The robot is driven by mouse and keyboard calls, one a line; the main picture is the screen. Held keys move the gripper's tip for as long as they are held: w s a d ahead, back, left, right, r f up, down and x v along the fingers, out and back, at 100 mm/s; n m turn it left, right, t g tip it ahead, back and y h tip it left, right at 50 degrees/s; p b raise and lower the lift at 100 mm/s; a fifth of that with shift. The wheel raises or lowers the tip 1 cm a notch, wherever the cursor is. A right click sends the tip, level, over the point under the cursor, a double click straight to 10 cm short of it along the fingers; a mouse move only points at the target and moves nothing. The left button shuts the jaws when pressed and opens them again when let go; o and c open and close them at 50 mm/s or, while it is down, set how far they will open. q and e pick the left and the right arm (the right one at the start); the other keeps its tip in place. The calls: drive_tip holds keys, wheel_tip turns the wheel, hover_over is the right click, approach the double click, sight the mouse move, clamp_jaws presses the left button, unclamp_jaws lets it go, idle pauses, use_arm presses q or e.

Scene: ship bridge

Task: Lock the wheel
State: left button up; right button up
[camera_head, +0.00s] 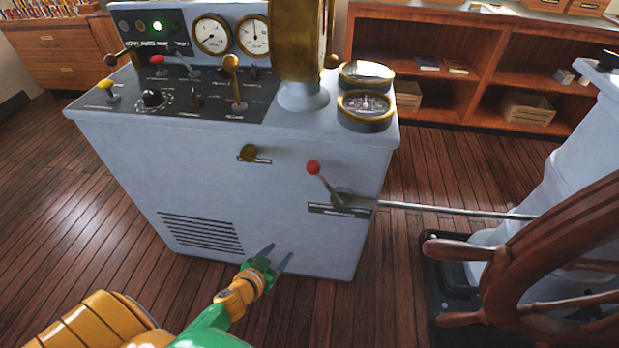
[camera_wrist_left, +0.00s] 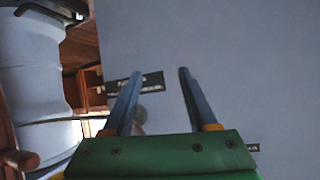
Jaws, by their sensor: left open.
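The wooden ship's wheel (camera_head: 545,262) stands at the right in the head view, partly cut off by the frame. A lever with a red knob (camera_head: 313,168) is on the front of the grey console, tilted up and left from its pivot (camera_head: 342,198). My left gripper (camera_head: 279,253) is in front of the console's lower front, below the lever and apart from it. Its two fingers are spread and nothing is held. In the left wrist view the open fingers (camera_wrist_left: 160,74) point at the console face beside a dark label plate (camera_wrist_left: 150,83). My right gripper is out of view.
A thin metal rod (camera_head: 455,209) runs from the lever area to the wheel's grey pedestal (camera_head: 560,165). A brass knob (camera_head: 248,153) sticks out of the console front. Levers, gauges and a compass (camera_head: 366,106) stand on top. The wooden floor at left is clear.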

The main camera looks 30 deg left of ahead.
use_arm(q)
drive_tip(key=w+r+t+h+b, duration=0.1)
drive_tip(key=w+r+t, duration=0.4)
drive_tip(key=r, duration=0.4)
drive_tip(key=m+t+h+b, duration=0.1)
drive_tip(key=m+h, duration=0.1)
drive_tip(key=m, duration=0.1)
approach(309, 172)
drive_tip(key=w, duration=0.6)
drive_tip(key=w+d, duration=0.1)
drive_tip(key=w, duration=0.2)
drive_tip(key=shift+w+b, duration=0.2)
drive_tip(key=shift+b, duration=0.1)
drive_tip(key=shift+w+d, duration=0.15)
drive_tip(key=shift+w, duration=0.3)
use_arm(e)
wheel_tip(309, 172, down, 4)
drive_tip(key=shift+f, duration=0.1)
use_arm(q)
clamp_jaws()
